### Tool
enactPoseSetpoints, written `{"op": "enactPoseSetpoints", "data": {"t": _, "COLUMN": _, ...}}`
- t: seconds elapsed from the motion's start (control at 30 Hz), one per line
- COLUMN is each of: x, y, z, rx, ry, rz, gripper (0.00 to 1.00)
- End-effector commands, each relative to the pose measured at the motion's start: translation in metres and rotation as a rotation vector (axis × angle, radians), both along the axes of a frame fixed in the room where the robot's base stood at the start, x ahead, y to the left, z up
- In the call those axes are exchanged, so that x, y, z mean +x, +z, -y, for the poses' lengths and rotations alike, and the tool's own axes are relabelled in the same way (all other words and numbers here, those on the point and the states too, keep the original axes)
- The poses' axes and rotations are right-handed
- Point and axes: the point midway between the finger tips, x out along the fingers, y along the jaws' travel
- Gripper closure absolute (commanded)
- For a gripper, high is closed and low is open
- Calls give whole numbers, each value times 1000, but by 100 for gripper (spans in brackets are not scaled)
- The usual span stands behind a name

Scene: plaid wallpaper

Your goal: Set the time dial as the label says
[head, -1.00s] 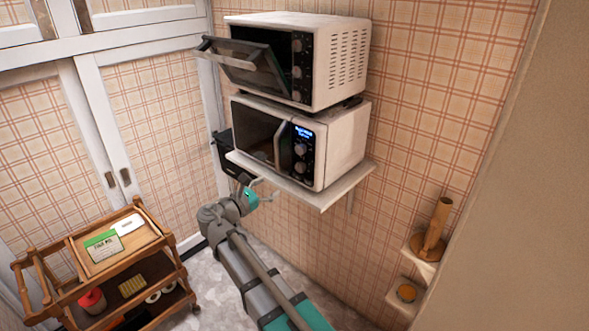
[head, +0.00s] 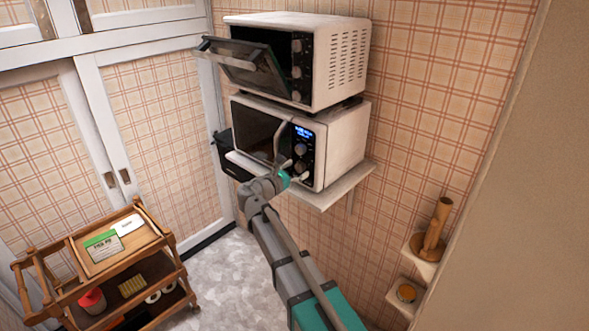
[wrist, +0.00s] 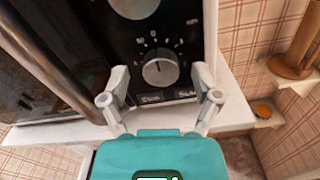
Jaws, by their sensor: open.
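The lower microwave (head: 340,145) stands on a wall shelf and has a black control panel with a lit blue display (head: 304,132). In the wrist view its lower dial (wrist: 160,72) is a round grey knob ringed by white marks and numbers. In the head view my gripper (head: 297,172) is at the panel's lower part. A green and white label card (head: 103,244) lies on the cart; its text is too small to read.
A second oven (head: 335,62) with its door tilted open sits above. The shelf (head: 335,192) runs under the microwave. The wooden cart (head: 75,262) stands lower left. Small corner shelves at right hold a wooden item (head: 435,230) and an orange-topped item (head: 406,293).

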Motion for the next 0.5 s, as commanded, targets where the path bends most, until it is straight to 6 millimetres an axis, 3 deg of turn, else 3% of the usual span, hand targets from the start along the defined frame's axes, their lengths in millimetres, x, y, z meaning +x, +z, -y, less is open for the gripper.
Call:
{"op": "enactPoseSetpoints", "data": {"t": 0.47, "x": 6, "y": 0, "z": 5, "rx": 0, "ry": 0, "rz": 0, "gripper": 19}}
{"op": "enactPoseSetpoints", "data": {"t": 0.5, "x": 6, "y": 0, "z": 5, "rx": 0, "ry": 0, "rz": 0, "gripper": 27}}
